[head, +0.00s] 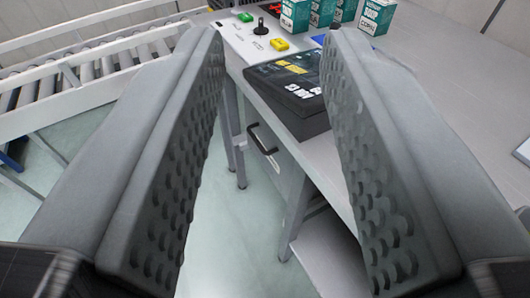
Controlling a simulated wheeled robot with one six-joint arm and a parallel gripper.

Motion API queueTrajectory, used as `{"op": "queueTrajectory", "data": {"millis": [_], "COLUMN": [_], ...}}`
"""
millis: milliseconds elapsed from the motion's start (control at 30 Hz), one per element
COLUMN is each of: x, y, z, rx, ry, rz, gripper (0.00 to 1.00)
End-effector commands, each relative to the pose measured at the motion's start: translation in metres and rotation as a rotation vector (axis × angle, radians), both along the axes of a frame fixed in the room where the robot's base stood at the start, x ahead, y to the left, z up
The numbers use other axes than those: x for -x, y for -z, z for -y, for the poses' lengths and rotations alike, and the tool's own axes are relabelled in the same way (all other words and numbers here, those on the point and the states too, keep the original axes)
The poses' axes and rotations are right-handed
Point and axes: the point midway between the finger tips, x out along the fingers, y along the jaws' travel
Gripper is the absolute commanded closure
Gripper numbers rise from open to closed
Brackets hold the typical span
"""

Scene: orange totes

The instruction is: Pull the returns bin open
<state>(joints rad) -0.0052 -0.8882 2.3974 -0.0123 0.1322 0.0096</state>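My gripper (275,105) fills the near part of the view, its two grey textured fingers spread wide apart with nothing between them. The returns bin (283,172) appears to be the grey front panel under the worktop, seen between the fingers. It has a dark bar handle (262,140) at its upper left. The handle lies beyond the fingertips and is not touched. The bin front looks flush under the worktop. The bin's right part is cut off by a table leg and the right finger.
A black touchscreen device (290,85) sits on the worktop's edge above the bin. A roller conveyor (85,72) is at left. The floor (235,245) before the bin is clear.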

Motion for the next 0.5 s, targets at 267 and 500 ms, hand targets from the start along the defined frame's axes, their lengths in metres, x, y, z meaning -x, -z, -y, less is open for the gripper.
{"op": "queueTrajectory", "data": {"millis": [267,500], "x": [-0.056,-0.103], "y": [0.051,0.107], "z": [-0.015,-0.028], "rx": [0.046,0.113], "ry": [-0.029,-0.030], "rz": [-0.226,-0.453], "gripper": [0.71,0.71]}}
